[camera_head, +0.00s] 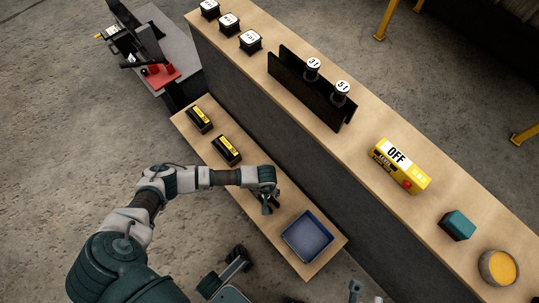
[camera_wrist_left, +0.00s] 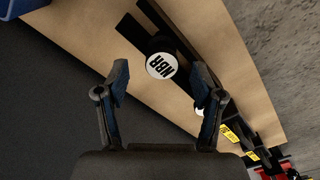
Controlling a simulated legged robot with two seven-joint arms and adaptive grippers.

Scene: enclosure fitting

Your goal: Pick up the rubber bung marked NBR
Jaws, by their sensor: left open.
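The rubber bung marked NBR (camera_wrist_left: 162,65) shows in the left wrist view as a black piece with a round white top. It stands at a black rail rack (camera_wrist_left: 128,28) on the wooden surface. It lies ahead of my left gripper (camera_wrist_left: 158,85), between the lines of its two fingers and apart from them. The gripper is open and empty. In the head view my left gripper (camera_head: 268,203) is over the lower bench, left of the blue tray (camera_head: 322,258). There the arm and gripper hide the NBR bung.
A second white-topped piece (camera_wrist_left: 200,113) is near the right finger. Black boxes with yellow labels (camera_head: 227,150) lie on the lower bench. The raised shelf behind holds a rack with two labelled pieces (camera_head: 313,66), a yellow OFF box (camera_head: 400,165), a teal block (camera_head: 458,225) and a round bowl (camera_head: 498,268).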

